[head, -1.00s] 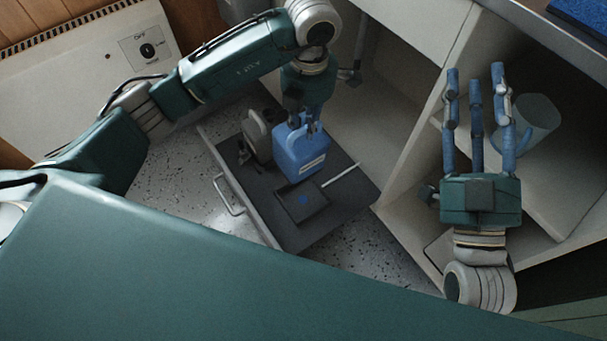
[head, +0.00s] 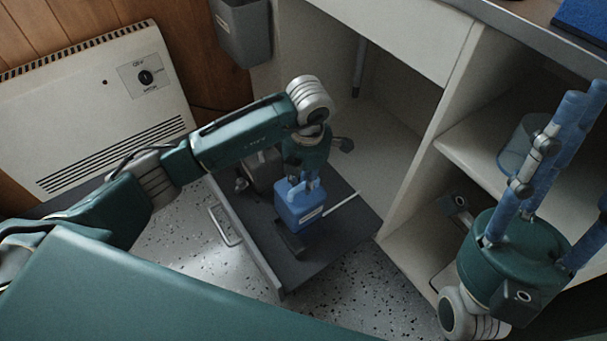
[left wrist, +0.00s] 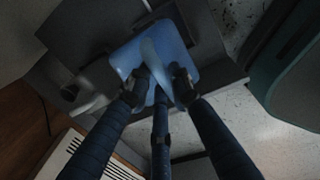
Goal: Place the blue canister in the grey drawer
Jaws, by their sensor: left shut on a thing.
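The blue canister (head: 298,208) is upright over the dark floor of the open grey drawer (head: 262,262) in the head view. I cannot tell whether its base touches the floor or hangs just above it. My left gripper (head: 303,184) is above it, shut on its top handle. In the left wrist view, the fingers (left wrist: 160,88) close around the handle of the canister (left wrist: 188,60). The canister hides part of the drawer floor. My right gripper (head: 575,145) is at the right, fingers apart and empty, in front of the cabinet shelves.
In the drawer, a grey container (head: 264,172) stands behind the canister, a dark flat item (head: 288,240) lies in front and a white stick (head: 342,205) lies to the right. A clear tub (head: 514,150) stands on the shelf. A heater (head: 95,110) is at left.

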